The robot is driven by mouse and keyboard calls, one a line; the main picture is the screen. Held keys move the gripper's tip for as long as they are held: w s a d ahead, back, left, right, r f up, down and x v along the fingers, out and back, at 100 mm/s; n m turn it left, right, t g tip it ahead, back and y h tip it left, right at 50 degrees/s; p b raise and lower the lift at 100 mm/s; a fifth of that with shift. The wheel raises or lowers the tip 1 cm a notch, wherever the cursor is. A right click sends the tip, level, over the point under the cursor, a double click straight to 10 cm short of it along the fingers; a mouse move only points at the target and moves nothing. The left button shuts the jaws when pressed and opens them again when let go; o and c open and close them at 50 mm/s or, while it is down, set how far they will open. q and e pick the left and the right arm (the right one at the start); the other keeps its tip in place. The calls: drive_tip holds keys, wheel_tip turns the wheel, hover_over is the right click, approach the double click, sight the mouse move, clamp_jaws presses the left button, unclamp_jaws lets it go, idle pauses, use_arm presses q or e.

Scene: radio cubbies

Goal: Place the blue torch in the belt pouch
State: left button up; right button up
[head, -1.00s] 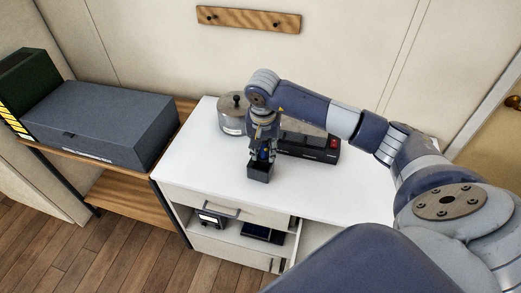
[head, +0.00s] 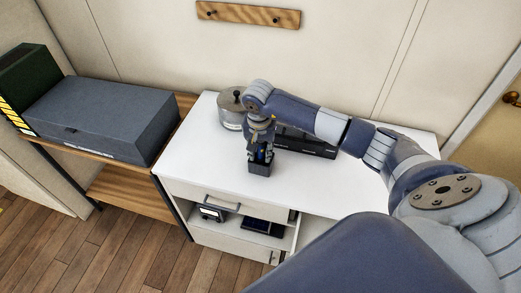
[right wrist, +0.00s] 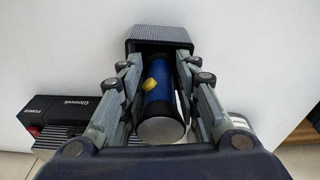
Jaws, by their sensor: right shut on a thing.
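The blue torch (right wrist: 160,100), a cylinder with a yellow switch and a pale round end, is between the fingers of my right gripper (right wrist: 160,85). In the head view my right gripper (head: 261,150) points down over the belt pouch (head: 261,169), a small dark open-topped box on the white cabinet top. The pouch's ridged rim (right wrist: 158,32) shows beyond the torch in the right wrist view. The torch's far end is at or inside the pouch mouth; how deep is hidden. My left gripper is out of view.
A black device (head: 308,147) lies right of the pouch, partly behind my arm. A lidded metal pot (head: 230,112) stands behind left. The white top (head: 200,158) is clear at left. A grey-blue case (head: 105,120) sits on the side shelf.

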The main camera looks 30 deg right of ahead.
drive_tip(key=shift+f+b, duration=0.3)
drive_tip(key=shift+f, duration=0.05)
drive_tip(key=o, duration=1.1)
drive_tip(key=shift+r, duration=0.1)
drive_tip(key=shift+r+p, duration=0.2)
drive_tip(key=shift+p, duration=0.2)
drive_tip(key=shift+r+p, duration=0.45)
drive_tip(key=shift+p, duration=0.05)
drive_tip(key=r+b, duration=0.1)
drive_tip(key=r, duration=0.2)
drive_tip(key=r+b, duration=0.1)
drive_tip(key=r, duration=0.3)
drive_tip(key=a+r+b, duration=0.1)
drive_tip(key=r, duration=0.2)
drive_tip(key=shift+s+r+b, duration=0.35)
drive_tip(key=shift+s, duration=0.05)
drive_tip(key=shift+s+r, duration=0.1)
drive_tip(key=shift+r, duration=0.4)
